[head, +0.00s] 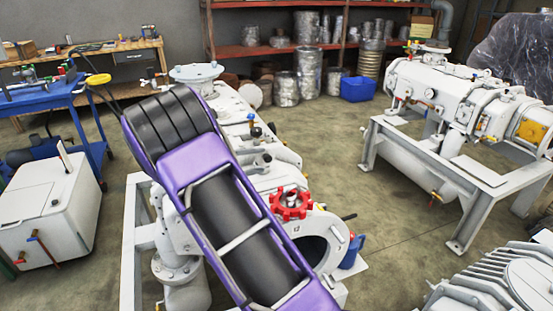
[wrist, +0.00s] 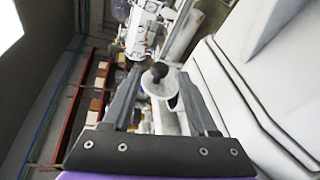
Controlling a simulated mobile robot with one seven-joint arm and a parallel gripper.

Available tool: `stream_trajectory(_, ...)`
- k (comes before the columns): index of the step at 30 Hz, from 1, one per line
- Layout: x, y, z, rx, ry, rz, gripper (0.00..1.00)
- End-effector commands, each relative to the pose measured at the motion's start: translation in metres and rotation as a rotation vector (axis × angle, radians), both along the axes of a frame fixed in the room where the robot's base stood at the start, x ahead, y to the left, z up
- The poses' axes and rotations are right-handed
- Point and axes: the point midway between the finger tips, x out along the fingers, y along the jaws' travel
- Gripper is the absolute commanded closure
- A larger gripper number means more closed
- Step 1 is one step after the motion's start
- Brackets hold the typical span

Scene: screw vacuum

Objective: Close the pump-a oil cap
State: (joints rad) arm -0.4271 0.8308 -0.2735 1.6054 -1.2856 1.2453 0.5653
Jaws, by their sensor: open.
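In the wrist view, a black knob (wrist: 156,74) on a pale round flange shows between the fingertips of my gripper (wrist: 160,84). It may be the pump-a oil cap; I cannot tell for sure, nor whether it is seated or raised. My gripper is open, one finger on each side of the knob's line of sight; contact is not clear. In the head view, a white vacuum pump (head: 285,155) stands behind my purple arm, with a red handwheel (head: 291,204) and small black knobs on top. My gripper is hidden there.
A second white pump (head: 440,92) stands on a frame at the right. A white cabinet (head: 48,210) and a blue cart (head: 45,95) are at the left. Shelves with metal cans (head: 311,75) line the back.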

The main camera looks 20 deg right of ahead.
Motion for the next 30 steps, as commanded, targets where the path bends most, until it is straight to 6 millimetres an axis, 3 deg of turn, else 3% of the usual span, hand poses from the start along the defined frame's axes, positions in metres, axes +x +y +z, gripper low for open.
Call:
stream_trajectory(6, 0.010, -0.043, -0.011, 0.000, 0.002, -0.002, 0.41)
stream_trajectory(12, 0.017, -0.066, -0.016, 0.000, 0.000, 0.000, 0.41)
stream_trajectory(24, 0.019, -0.072, -0.017, -0.001, 0.000, 0.001, 0.41)
stream_trajectory(30, 0.019, -0.072, -0.017, 0.000, 0.001, 0.001, 0.77)
